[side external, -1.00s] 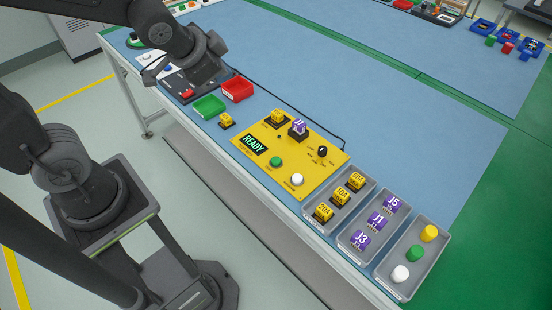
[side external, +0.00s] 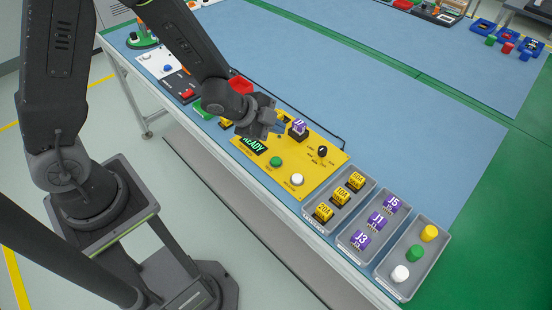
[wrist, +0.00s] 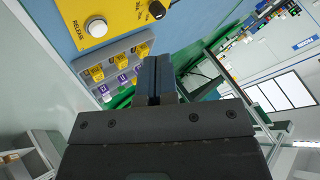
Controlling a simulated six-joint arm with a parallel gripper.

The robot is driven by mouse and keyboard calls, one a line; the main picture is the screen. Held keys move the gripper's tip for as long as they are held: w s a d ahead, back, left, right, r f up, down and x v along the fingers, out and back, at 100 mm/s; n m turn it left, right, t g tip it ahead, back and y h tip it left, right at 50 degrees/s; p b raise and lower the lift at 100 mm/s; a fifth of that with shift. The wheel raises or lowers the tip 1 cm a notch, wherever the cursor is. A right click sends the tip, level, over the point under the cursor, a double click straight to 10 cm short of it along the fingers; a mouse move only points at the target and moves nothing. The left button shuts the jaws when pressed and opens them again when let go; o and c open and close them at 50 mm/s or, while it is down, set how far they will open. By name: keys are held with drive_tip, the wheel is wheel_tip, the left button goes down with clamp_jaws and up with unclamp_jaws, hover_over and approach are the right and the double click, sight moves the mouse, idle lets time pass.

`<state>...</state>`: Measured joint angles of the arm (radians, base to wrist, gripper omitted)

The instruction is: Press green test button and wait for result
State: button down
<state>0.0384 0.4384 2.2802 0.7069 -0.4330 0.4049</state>
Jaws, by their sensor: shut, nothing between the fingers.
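The yellow test panel (side external: 317,178) lies on the blue bench. Its green button (side external: 276,162) is near the front edge, with a white button (side external: 297,180) to its right. The display (side external: 256,144) reads READY, partly hidden by my gripper. My gripper (side external: 282,127) is shut and empty, above the back left part of the panel, apart from the green button. In the wrist view my shut fingers (wrist: 155,78) point past the panel's white release button (wrist: 97,27); the green button is out of that view.
A purple block (side external: 298,127) and a dark knob (side external: 322,151) stand on the panel. Grey trays right of it hold yellow blocks (side external: 340,196), purple blocks (side external: 376,221) and coloured caps (side external: 416,253). A red bin (side external: 240,85) is behind my arm. The blue surface (side external: 410,130) beyond is clear.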

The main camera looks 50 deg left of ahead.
sight(276, 162)
drive_tip(key=shift+f, duration=4.4)
drive_tip(key=shift+f, duration=0.1)
drive_tip(key=shift+f, duration=0.3)
drive_tip(key=shift+f, duration=0.45)
drive_tip(key=shift+r, duration=0.9)
drive_tip(key=shift+r, duration=2.5)
